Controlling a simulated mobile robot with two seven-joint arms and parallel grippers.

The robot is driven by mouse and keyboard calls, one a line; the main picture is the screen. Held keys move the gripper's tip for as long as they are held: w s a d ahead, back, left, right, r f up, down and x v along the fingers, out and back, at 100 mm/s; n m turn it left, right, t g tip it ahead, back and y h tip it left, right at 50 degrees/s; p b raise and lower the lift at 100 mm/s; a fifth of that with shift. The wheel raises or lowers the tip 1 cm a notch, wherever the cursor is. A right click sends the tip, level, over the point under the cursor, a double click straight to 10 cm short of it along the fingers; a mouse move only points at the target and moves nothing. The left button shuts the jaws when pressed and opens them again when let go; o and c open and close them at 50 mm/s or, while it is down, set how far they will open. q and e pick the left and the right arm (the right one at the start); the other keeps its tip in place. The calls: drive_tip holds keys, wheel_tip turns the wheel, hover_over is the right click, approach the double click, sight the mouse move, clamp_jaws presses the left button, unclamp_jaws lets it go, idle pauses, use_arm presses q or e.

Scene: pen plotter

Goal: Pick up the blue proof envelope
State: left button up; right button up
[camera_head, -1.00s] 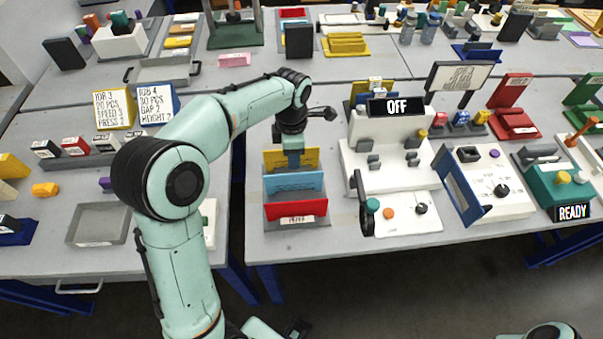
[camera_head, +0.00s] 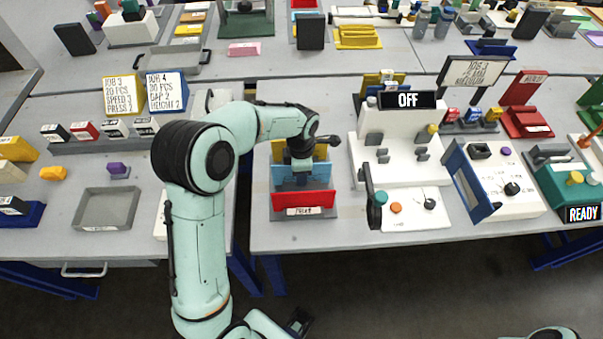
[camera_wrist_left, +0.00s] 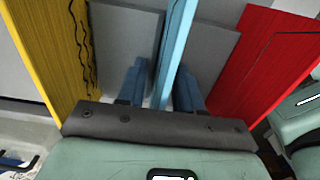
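The blue proof envelope (camera_head: 292,178) stands upright in the rack on the front table, between a yellow envelope (camera_head: 320,150) behind and a red envelope (camera_head: 303,201) in front. My left gripper (camera_head: 301,166) is at the blue envelope's top edge, pointing down. In the left wrist view, the blue envelope (camera_wrist_left: 177,38) passes between the two blue fingers of my left gripper (camera_wrist_left: 160,85). The fingers are apart, with a gap showing beside the envelope, so the gripper is open. The yellow envelope (camera_wrist_left: 45,50) and red envelope (camera_wrist_left: 265,60) flank it. My right gripper is not in view.
A white machine with an "OFF" display (camera_head: 408,100) stands close to the right of the rack. A grey tray (camera_head: 106,209) and job cards (camera_head: 166,92) are on the left table. A pink block (camera_head: 243,49) lies on the back table.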

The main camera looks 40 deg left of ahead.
use_arm(q)
clamp_jaws()
drive_tip(key=shift+r, duration=0.1)
